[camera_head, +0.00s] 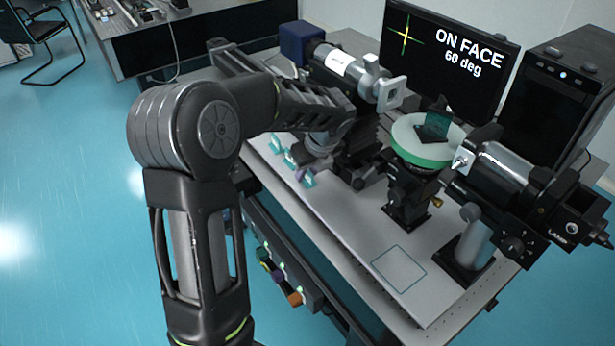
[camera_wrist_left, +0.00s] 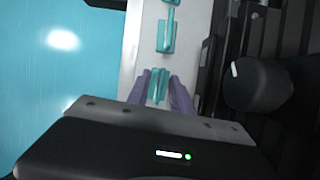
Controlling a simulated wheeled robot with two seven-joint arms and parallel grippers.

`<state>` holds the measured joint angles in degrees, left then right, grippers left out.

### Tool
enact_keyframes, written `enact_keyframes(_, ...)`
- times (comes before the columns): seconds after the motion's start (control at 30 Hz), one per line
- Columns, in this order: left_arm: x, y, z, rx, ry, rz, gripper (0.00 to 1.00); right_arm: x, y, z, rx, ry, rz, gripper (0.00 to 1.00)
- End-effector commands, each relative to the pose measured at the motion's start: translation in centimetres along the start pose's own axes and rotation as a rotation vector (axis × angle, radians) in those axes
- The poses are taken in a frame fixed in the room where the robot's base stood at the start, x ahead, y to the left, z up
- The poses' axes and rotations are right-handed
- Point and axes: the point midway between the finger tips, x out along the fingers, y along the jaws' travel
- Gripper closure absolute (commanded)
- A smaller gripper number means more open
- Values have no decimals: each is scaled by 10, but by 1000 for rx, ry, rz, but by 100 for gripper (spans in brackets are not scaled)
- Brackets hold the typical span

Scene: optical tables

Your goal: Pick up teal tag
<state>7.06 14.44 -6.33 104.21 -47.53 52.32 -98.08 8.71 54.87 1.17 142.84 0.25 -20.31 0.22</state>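Several small teal tags stand in a row on the pale strip along the table's left edge: a far tag (camera_head: 275,143), a middle tag (camera_head: 290,157) and a near tag (camera_head: 308,180). My left gripper (camera_head: 303,174) reaches down at the near tag. In the left wrist view its purple fingers (camera_wrist_left: 161,90) are apart, one on each side of a teal tag (camera_wrist_left: 158,84). I cannot tell whether they touch it. Another teal tag (camera_wrist_left: 165,36) stands just beyond. My right gripper is not in view.
A round green-rimmed stage (camera_head: 425,158) carries a dark teal plate (camera_head: 434,127). A lamp barrel (camera_head: 495,172) stands to its right. A screen (camera_head: 450,55) reads "ON FACE 60 deg". A dark knob (camera_wrist_left: 257,85) is close to the right of my left gripper. An outlined square (camera_head: 398,268) is empty.

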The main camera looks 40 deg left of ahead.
Motion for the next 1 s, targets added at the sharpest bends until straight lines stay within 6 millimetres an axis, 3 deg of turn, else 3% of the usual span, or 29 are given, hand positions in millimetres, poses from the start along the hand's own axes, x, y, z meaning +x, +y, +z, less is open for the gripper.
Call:
enact_keyframes(0.17, 0, 0, 0, 0, 0, 0, 100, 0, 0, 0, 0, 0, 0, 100)
enact_keyframes(0.67, -3, 0, 1, -1, -1, 0, 100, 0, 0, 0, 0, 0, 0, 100)
enact_keyframes(1.0, -34, -1, 14, -2, -2, -4, 100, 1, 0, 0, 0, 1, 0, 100)
